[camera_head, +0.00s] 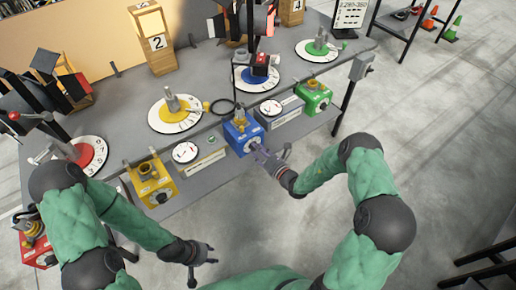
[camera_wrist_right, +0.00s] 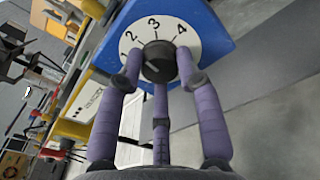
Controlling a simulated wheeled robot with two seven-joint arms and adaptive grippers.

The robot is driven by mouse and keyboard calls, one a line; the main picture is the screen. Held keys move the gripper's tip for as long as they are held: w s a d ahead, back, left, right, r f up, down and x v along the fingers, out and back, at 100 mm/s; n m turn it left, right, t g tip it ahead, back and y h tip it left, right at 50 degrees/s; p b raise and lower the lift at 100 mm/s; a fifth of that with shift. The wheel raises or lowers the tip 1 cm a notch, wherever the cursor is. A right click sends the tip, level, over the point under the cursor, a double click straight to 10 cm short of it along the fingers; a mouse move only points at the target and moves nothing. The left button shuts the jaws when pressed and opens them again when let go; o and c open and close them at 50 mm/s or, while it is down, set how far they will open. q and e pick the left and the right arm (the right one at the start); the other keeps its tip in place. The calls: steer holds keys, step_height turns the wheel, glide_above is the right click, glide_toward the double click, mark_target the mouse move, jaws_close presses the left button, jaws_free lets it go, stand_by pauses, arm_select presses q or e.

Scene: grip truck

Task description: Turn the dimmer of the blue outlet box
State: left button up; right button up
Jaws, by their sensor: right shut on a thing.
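The black dimmer knob (camera_wrist_right: 158,62) is at the dial's middle. My right gripper (camera_head: 262,155) is at the box's front, and in the wrist view its purple fingers (camera_wrist_right: 158,80) close around the knob. The knob's pointer mark is too small to read surely. My left gripper (camera_head: 205,252) is low at the front, away from the bench, with nothing seen in it.
Round dial plates (camera_head: 175,116) lie on the upper bench.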

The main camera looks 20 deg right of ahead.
steer(key=n, duration=0.2)
steer(key=n+p, duration=0.1)
steer(key=n, duration=0.1)
steer(key=shift+s+a+f+h, duration=0.15)
steer(key=shift+s+f+h, duration=0.05)
steer(key=shift+h, duration=0.1)
steer(key=n+p, duration=0.1)
steer(key=n, duration=0.2)
steer(key=shift+n, duration=0.4)
steer(key=shift+n+h+p, duration=0.6)
steer(key=shift+n+p, duration=0.05)
steer(key=shift+n, duration=3.05)
steer(key=o, duration=1.1)
steer(key=shift+w, duration=0.1)
steer(key=shift+o, duration=0.2)
steer(key=shift+r+t, duration=0.1)
steer(key=shift+t, duration=0.2)
